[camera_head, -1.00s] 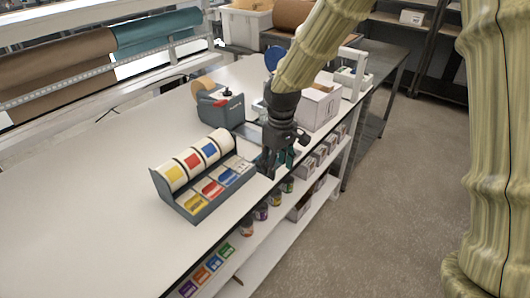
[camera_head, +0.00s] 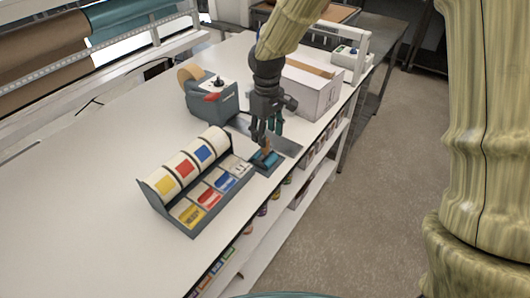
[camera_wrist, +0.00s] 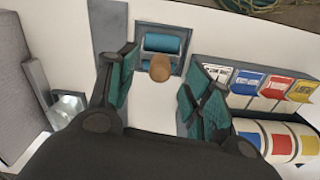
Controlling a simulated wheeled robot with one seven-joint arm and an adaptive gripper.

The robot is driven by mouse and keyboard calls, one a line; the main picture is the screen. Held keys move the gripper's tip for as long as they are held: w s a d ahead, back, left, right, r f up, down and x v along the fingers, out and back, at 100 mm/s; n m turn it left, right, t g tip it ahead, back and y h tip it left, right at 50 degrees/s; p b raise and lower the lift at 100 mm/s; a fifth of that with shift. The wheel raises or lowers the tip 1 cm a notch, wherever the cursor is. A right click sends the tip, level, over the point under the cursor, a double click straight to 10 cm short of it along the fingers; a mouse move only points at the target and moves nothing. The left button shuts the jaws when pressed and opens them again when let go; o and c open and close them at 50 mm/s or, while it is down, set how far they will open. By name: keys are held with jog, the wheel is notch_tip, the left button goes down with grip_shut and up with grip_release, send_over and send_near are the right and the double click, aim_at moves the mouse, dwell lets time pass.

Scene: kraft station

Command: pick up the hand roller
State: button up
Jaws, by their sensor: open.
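The hand roller (camera_head: 267,148) has a brown handle end and a teal roller, and sits in a dark tray (camera_head: 256,169) near the table's front edge. In the wrist view the brown handle end (camera_wrist: 160,68) points toward me, with the teal roller (camera_wrist: 162,43) behind it. My gripper (camera_head: 266,138) is open and empty, just above the hand roller. In the wrist view the handle end lies between the teal-padded fingers of my gripper (camera_wrist: 163,85). I see no contact.
A label dispenser (camera_head: 205,180) with coloured rolls stands close beside the tray. A tape dispenser (camera_head: 212,98) and a white box (camera_head: 312,88) stand farther back. A flat grey plate (camera_head: 285,143) lies behind the tray. The white tabletop (camera_head: 80,200) is clear at left.

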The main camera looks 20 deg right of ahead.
aim_at(265, 154)
jog(key=shift+w+f, duration=0.4)
jog(key=shift+f, duration=0.15)
jog(key=shift+s+a+f+p, duration=0.1)
jog(key=shift+s+f+p, duration=0.1)
jog(key=shift+s+p, duration=0.35)
jog(key=f, duration=0.1)
jog(key=w+f+p, duration=0.1)
jog(key=f, duration=0.1)
jog(key=shift+a, duration=0.1)
jog(key=shift+f, duration=0.35)
jog(key=shift+s+f+p, duration=0.2)
jog(key=shift+s+p, duration=0.05)
jog(key=shift+p, duration=0.05)
jog(key=shift+w+f, duration=0.1)
jog(key=shift+c, duration=0.3)
grip_shut()
